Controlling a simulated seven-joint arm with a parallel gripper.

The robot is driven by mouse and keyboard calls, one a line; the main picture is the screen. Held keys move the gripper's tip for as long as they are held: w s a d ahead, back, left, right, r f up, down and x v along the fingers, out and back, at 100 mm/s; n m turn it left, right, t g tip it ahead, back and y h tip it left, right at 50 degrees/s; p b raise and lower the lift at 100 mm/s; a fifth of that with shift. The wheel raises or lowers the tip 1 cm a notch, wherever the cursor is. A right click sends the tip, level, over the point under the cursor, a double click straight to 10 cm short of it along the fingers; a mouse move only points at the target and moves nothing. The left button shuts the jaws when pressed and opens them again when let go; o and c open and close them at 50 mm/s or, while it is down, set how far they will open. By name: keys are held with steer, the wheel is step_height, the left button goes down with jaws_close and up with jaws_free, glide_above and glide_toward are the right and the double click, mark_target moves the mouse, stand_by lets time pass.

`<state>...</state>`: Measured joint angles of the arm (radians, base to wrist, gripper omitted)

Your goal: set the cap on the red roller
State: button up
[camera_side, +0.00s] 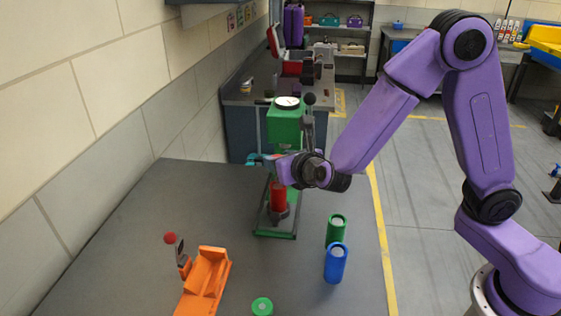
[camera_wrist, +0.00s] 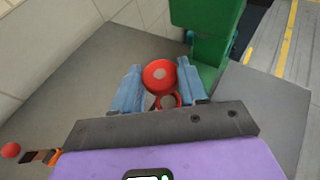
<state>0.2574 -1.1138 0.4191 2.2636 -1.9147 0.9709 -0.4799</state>
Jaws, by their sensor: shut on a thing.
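My gripper (camera_wrist: 158,76) has its two blue fingers closed on the red cap (camera_wrist: 160,74), a round disc with a pale centre spot, in the wrist view. In the side view my gripper (camera_side: 268,161) is in front of the green press, and the cap is hidden there. The red roller (camera_side: 278,196) stands upright on the press base, just below my gripper. In the wrist view a red ring with a grey middle, likely the red roller (camera_wrist: 168,101), shows beside the cap. I cannot tell whether cap and roller touch.
The green press (camera_side: 285,124) stands close behind my gripper. A green roller (camera_side: 337,229) and a blue roller (camera_side: 335,264) stand to the right. A green round piece (camera_side: 262,306) is at the front. An orange fixture (camera_side: 205,280) stands at the front left. The table's left part is clear.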

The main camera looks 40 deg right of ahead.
steer(key=shift+f, duration=2.1)
steer(key=shift+f, duration=0.55)
steer(key=o, duration=1.1)
steer(key=v, duration=1.7)
steer(key=shift+s, duration=0.25)
